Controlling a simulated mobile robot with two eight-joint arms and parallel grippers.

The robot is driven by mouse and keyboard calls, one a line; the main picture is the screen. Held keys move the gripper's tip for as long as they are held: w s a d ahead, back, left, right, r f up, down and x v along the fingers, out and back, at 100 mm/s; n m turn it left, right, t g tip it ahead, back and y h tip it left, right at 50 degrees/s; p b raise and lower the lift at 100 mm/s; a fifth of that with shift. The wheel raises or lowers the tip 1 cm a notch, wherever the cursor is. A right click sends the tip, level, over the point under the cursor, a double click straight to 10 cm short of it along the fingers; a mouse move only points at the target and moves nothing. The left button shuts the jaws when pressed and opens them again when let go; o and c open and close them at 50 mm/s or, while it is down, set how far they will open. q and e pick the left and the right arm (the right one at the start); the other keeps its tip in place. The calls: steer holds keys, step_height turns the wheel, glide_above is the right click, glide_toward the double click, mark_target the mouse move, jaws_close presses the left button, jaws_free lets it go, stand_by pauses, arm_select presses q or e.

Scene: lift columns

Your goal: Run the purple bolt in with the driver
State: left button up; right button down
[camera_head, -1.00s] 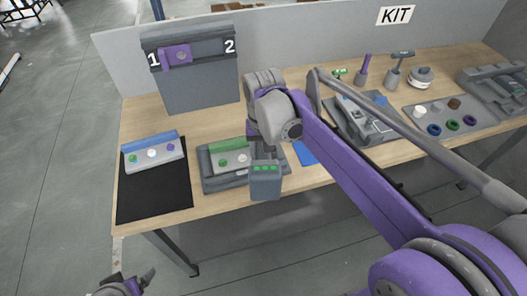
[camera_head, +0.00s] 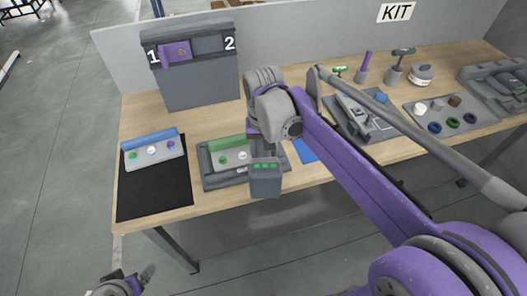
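A grey block with a green strip (camera_head: 228,144) sits in a grey tray (camera_head: 212,180) at the table's front. Its green bolt (camera_head: 223,157) and white bolt (camera_head: 243,155) show; the spot to their right is hidden behind my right arm and the driver. The driver (camera_head: 265,182), a grey tool with green lights on its box-shaped base, stands upright at the tray's right part. My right gripper (camera_head: 262,138) is around its handle; the driver's tip is hidden. A second block, with a blue strip (camera_head: 152,139), carries a purple bolt (camera_head: 171,145). My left gripper (camera_head: 135,283) is low at the bottom left, partly cut off, away from the table.
A black mat (camera_head: 155,195) lies under the blue-strip block. A grey box marked 1 and 2 (camera_head: 200,85) stands behind, with a purple slider (camera_head: 176,53) at 1. On the right are a grey tray with rings (camera_head: 440,132), several upright tools and a grey case (camera_head: 500,85).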

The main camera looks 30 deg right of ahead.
arm_select(q)
steer(key=shift+s+f+b, duration=0.15)
steer(key=shift+f+b, duration=0.15)
steer(key=shift+f, duration=0.15)
arm_select(e)
steer(key=shift+f, duration=0.55)
stand_by(0.6)
arm_select(q)
steer(key=shift+s+f, duration=0.15)
steer(key=shift+f, duration=0.1)
arm_select(e)
steer(key=shift+f, duration=0.7)
stand_by(4.4)
arm_select(q)
steer(key=shift+w+r+p, duration=0.3)
steer(key=shift+r+p, duration=0.1)
steer(key=shift+r, duration=0.25)
steer(key=shift+w+r+p, duration=0.3)
steer(key=shift+r+p, duration=0.1)
steer(key=shift+r, duration=0.3)
steer(key=shift+w+r+p, duration=0.3)
steer(key=shift+r+p, duration=0.1)
steer(key=shift+r, duration=0.25)
arm_select(e)
steer(key=shift+r, duration=2.55)
